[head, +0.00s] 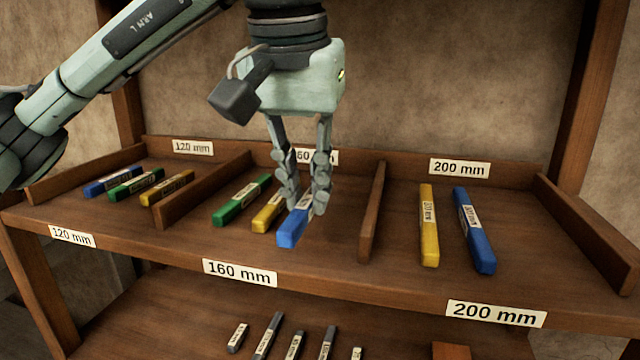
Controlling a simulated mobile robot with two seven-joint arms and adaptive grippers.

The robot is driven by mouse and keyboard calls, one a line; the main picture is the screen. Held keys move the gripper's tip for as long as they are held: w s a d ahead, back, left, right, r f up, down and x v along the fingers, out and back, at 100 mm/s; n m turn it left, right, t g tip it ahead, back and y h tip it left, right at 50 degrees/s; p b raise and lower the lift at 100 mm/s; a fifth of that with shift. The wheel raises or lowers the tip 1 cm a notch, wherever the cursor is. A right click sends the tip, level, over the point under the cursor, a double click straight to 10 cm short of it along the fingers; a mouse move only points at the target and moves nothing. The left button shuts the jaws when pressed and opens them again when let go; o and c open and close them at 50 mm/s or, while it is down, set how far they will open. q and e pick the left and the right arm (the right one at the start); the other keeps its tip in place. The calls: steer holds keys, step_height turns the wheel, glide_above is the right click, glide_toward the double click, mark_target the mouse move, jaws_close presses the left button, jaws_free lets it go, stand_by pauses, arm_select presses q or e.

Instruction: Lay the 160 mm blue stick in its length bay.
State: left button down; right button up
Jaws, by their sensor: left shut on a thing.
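The blue stick (291,231) is between the fingers of my left gripper (304,204), which is shut on it. The stick is in the middle bay, labelled 160 mm (240,273), at that bay's right side. Its near end points to the front edge, and its far part is hidden behind the fingers. I cannot tell whether it touches the shelf. A green stick (242,200) and a yellow stick (268,213) lie to its left in the same bay. My right gripper is not in view.
A wooden divider (372,212) stands right of the blue stick. The right bay holds a yellow stick (428,225) and a blue stick (474,231). The left bay holds blue, green and yellow sticks. Several grey pieces lie on the lower shelf (190,320).

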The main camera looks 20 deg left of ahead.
arm_select(q)
steer(key=w+p, duration=0.1)
steer(key=w, duration=0.6)
steer(key=shift+w, duration=0.25)
steer(key=x, duration=0.3)
steer(key=shift+s+a+f, duration=0.1)
steer(key=shift+s+f, duration=0.15)
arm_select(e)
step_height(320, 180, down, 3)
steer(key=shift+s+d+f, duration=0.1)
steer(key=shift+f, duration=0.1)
arm_select(q)
steer(key=shift+f, duration=0.15)
steer(key=c, duration=1.8)
jaws_free()
steer(key=shift+c, duration=0.2)
steer(key=o, duration=0.3)
steer(key=shift+o, duration=0.2)
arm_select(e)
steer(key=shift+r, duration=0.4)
